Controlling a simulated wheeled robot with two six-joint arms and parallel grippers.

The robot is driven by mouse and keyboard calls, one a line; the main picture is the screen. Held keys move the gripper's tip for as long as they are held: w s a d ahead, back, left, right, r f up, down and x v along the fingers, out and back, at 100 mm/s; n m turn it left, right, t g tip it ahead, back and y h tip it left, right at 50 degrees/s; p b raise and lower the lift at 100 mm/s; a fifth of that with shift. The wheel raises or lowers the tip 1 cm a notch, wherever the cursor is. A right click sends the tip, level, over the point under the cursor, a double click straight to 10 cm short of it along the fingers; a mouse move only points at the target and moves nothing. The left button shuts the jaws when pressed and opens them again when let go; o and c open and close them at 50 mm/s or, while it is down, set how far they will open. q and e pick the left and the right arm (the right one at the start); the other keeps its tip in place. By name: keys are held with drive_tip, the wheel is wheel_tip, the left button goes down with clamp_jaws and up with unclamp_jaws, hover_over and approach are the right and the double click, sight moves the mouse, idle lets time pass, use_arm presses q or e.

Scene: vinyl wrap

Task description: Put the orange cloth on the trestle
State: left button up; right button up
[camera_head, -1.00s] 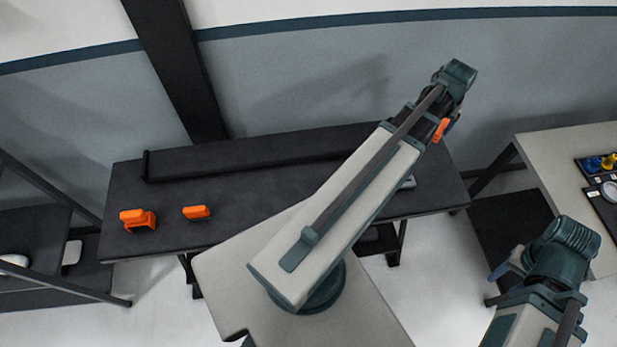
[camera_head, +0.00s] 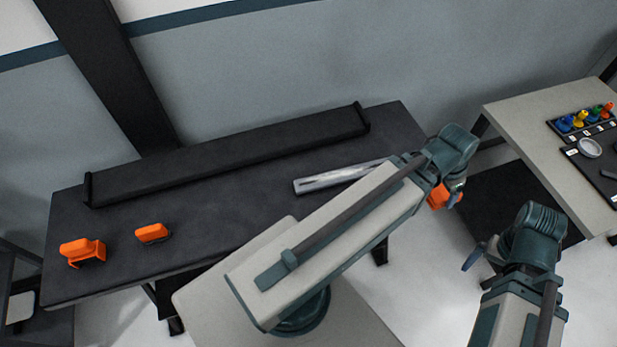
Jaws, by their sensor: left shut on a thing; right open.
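My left gripper (camera_head: 455,187) is shut on an orange thing (camera_head: 438,197), which looks like the orange cloth. It is held in the air, just past the right end of a long dark table (camera_head: 230,215), and part of it is hidden by the gripper. The dark table on legs appears to be the trestle. My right gripper (camera_head: 474,258) is open at the lower right, over the floor, with its fingers only partly visible.
An orange block-like item (camera_head: 82,251) and a smaller orange item (camera_head: 152,233) lie on the table's left part. A silvery strip (camera_head: 340,177) lies near its right. A dark rail (camera_head: 230,155) runs along the back. A pale table (camera_head: 540,115) stands at right.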

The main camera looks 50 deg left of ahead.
use_arm(q)
drive_tip(key=w+a, duration=0.2)
drive_tip(key=a, duration=0.2)
drive_tip(key=w+a+f+b, duration=0.1)
drive_tip(key=w+a, duration=0.2)
drive_tip(key=a, duration=0.2)
drive_tip(key=w+a, duration=0.2)
drive_tip(key=a, duration=0.2)
drive_tip(key=shift+w+a+f, duration=0.2)
drive_tip(key=f+b, duration=0.1)
drive_tip(key=b, duration=0.1)
drive_tip(key=f+b, duration=0.2)
drive_tip(key=shift+w+a+f, duration=0.15)
drive_tip(key=shift+a+f, duration=0.15)
drive_tip(key=shift+a, duration=0.05)
drive_tip(key=shift+f, duration=0.15)
drive_tip(key=o, duration=1.3)
